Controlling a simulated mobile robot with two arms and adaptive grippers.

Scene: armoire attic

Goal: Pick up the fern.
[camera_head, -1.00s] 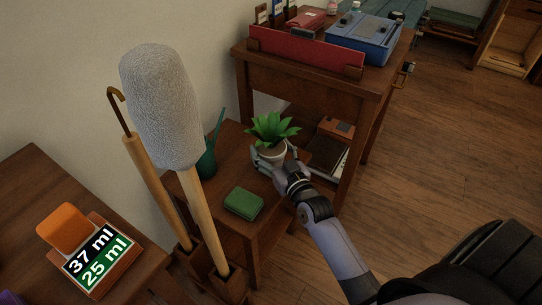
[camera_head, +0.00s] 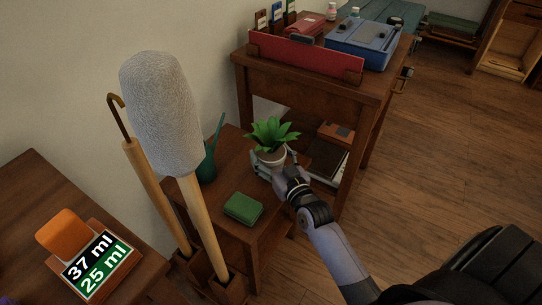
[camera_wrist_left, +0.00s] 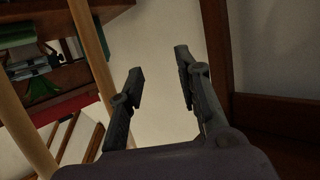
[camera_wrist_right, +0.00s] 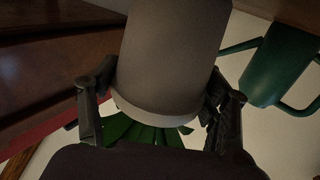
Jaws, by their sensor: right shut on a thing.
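The fern (camera_head: 272,132) is a green leafy plant in a pale grey pot (camera_head: 270,157), upright at the small wooden side table. My right gripper (camera_head: 276,166) is shut on the pot from the front right, one finger on each side. In the right wrist view the pot (camera_wrist_right: 172,55) fills the space between the fingers, with the green leaves (camera_wrist_right: 145,132) below it. I cannot tell whether the pot's bottom touches the tabletop. My left gripper (camera_wrist_left: 158,63) is open and empty in the left wrist view; it is not in the head view.
A green watering can (camera_head: 208,163) stands left of the pot, and a green box-like item (camera_head: 243,208) lies in front. A desk with a red organizer (camera_head: 305,55) and blue box (camera_head: 362,43) stands behind. A tall grey-headed roller (camera_head: 160,110) rises at left.

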